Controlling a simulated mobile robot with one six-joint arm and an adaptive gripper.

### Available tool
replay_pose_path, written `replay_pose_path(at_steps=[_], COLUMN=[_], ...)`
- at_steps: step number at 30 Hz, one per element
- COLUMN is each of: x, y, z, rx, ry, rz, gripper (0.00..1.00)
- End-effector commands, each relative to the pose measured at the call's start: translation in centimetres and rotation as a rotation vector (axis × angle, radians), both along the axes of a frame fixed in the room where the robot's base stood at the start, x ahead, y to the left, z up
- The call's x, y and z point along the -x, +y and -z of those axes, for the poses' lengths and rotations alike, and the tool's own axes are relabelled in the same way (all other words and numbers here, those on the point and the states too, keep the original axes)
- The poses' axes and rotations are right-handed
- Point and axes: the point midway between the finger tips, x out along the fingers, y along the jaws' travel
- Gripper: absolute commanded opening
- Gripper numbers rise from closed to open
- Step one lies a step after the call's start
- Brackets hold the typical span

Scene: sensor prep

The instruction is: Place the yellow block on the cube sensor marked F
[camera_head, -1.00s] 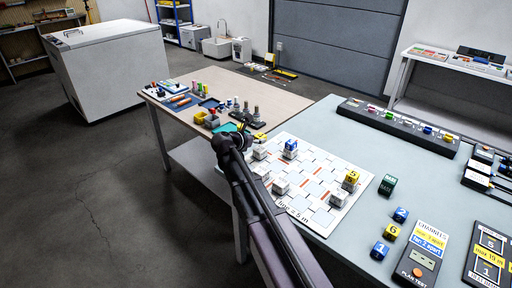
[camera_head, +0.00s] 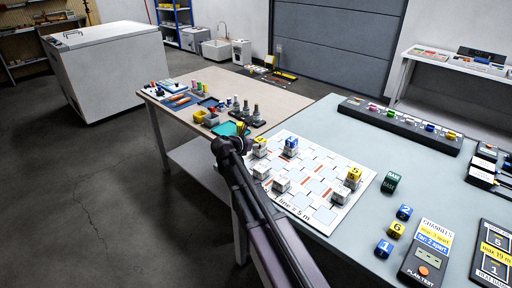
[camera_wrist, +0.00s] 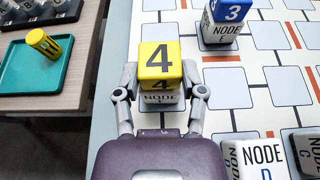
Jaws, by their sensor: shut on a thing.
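The yellow block marked 4 (camera_wrist: 160,58) is between my gripper's fingers (camera_wrist: 160,84), which are shut on it. It sits upright directly over a white cube sensor marked NODE (camera_wrist: 160,98) and looks in contact with its top; the sensor's letter is hidden. In the head view the yellow block (camera_head: 260,140) shows over its white sensor (camera_head: 260,151), just right of my gripper's wrist. A white sensor marked NODE (camera_wrist: 221,35) with a blue block marked 3 (camera_wrist: 229,10) on it stands to the upper right; its letter reads like E or F.
Sensors marked NODE D (camera_wrist: 262,158) and NODE C (camera_wrist: 308,150) stand close at lower right on the floor-plan board (camera_wrist: 225,95). A yellow-topped sensor (camera_head: 353,175) stands at the board's right. A green tray (camera_wrist: 36,70) with a yellow cylinder lies left.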

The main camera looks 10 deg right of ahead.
Motion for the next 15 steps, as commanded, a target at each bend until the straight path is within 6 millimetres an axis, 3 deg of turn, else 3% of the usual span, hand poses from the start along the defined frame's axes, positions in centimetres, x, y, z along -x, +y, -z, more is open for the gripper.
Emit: replay_pose_path(at_steps=[15], x=[0.0], y=[0.0], z=[0.51], rx=[0.0], ry=[0.0], rz=[0.0], gripper=[0.17])
